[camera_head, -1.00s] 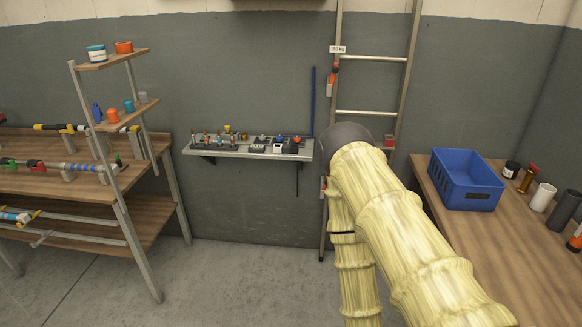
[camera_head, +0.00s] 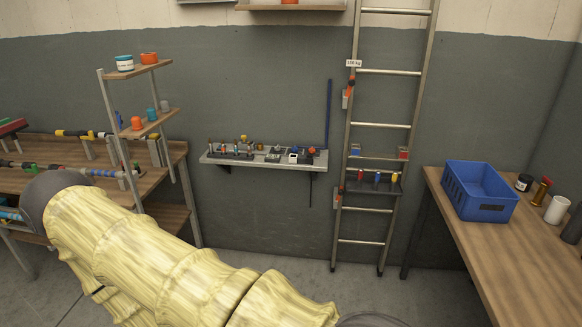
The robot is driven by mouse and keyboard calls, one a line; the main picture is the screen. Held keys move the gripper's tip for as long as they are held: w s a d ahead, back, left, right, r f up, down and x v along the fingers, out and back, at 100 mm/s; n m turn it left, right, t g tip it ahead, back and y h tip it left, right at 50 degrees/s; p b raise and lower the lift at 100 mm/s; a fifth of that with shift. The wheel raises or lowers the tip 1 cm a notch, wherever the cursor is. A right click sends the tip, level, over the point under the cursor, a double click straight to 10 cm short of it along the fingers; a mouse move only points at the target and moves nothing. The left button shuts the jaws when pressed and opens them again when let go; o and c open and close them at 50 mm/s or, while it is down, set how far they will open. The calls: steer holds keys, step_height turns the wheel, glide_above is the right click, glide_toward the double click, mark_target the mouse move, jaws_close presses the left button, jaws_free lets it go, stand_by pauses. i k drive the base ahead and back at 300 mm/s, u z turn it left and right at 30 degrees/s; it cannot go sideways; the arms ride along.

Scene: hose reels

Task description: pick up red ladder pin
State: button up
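The ladder (camera_head: 384,125) leans against the grey wall right of centre. A small dark tray (camera_head: 372,188) is fixed across it at mid height. Several small pins stand in the tray. A small red one (camera_head: 361,174) at the left end looks like the red ladder pin. My yellow-sleeved arm reaches across the lower left, well away from the ladder. My gripper does not show.
A blue crate (camera_head: 480,208) stands on the right wooden bench (camera_head: 490,255). A wall shelf (camera_head: 255,163) with small parts hangs left of the ladder. Wooden racks stand at far left. The floor before the ladder looks clear.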

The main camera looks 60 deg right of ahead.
mark_target(361, 171)
steer(key=u, duration=0.25)
steer(key=k, duration=0.4)
steer(key=z, duration=2.7)
steer(key=i, duration=0.5)
